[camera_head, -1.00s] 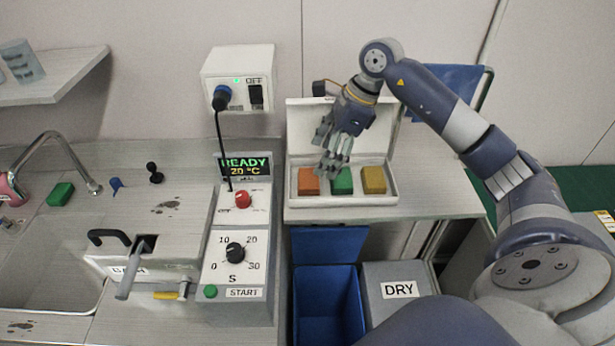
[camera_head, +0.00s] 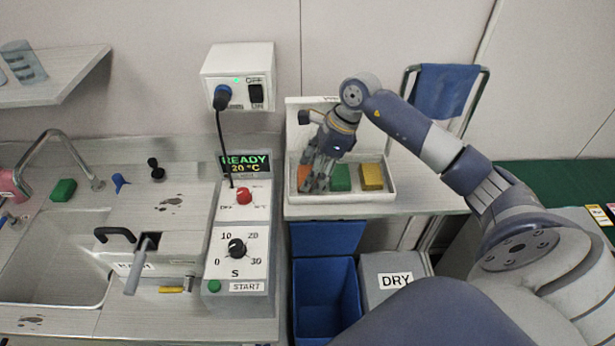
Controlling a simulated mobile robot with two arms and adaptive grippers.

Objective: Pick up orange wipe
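The orange wipe (camera_head: 303,175) lies in the left part of a white open box (camera_head: 345,197), beside a green wipe (camera_head: 341,178) and a yellow wipe (camera_head: 372,177). My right gripper (camera_head: 316,183) is down at the orange wipe, its fingers covering much of it. The fingers point downward between the orange and green wipes. I cannot tell whether they are touching or closed on the orange wipe. My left gripper is not in view.
The box stands on a shelf above a blue bin (camera_head: 327,300) and a grey DRY container (camera_head: 393,280). Left of it are a control panel (camera_head: 236,255) and a wall box with a cable (camera_head: 238,78). A sink (camera_head: 60,250) is further left.

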